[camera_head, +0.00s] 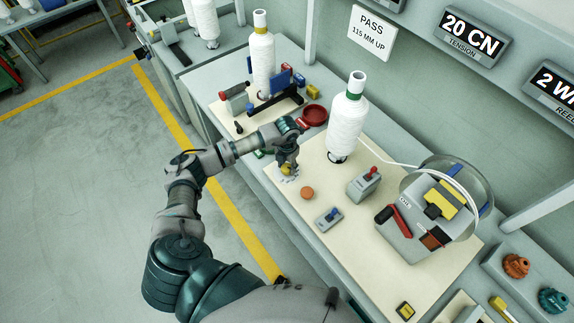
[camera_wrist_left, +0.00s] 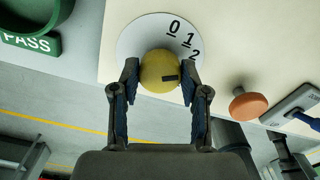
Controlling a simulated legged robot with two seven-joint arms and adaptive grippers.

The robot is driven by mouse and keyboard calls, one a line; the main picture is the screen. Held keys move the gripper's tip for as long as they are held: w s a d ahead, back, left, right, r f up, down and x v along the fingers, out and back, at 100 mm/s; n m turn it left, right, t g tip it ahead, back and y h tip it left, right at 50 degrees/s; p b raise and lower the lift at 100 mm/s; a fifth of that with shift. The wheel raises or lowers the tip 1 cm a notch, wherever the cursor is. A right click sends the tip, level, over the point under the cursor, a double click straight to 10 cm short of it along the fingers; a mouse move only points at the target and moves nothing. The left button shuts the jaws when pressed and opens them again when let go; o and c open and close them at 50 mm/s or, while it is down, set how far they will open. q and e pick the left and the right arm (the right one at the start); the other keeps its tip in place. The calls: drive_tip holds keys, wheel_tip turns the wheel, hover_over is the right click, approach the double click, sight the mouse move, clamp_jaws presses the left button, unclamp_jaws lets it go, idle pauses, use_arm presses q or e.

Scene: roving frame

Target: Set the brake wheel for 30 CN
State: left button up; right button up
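The brake wheel is a round yellow knob with a dark mark (camera_wrist_left: 160,72), on a white dial (camera_wrist_left: 135,35) with figures 0, 1 and 2 showing. In the head view the knob (camera_head: 287,169) is partly hidden below my left gripper (camera_head: 286,165). In the left wrist view my left gripper (camera_wrist_left: 160,80) has one fingertip on each side of the knob, very close to it. I cannot tell whether both fingertips touch it. A tension sign (camera_head: 472,38) reads 20 CN. My right gripper is not in view.
An orange button (camera_head: 307,193), a blue-levered switch (camera_head: 329,217) and a red-levered box (camera_head: 366,184) stand near the dial. A white thread cone (camera_head: 347,122) stands behind. A grey machine with a reel (camera_head: 415,228) is at the right.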

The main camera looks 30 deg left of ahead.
use_arm(q)
drive_tip(key=shift+a, duration=0.1)
drive_tip(key=m+b, duration=0.3)
drive_tip(key=shift+f+m, duration=0.15)
drive_tip(key=shift+m, duration=0.25)
drive_tip(key=m+b, duration=0.4)
drive_tip(key=m, duration=0.2)
drive_tip(key=shift+m, duration=0.5)
drive_tip(key=shift+r+m+b, duration=0.25)
drive_tip(key=shift+m+b, duration=0.2)
drive_tip(key=shift+m, duration=0.15)
drive_tip(key=o, duration=1.1)
drive_tip(key=shift+o, duration=0.2)
drive_tip(key=shift+f, duration=0.1)
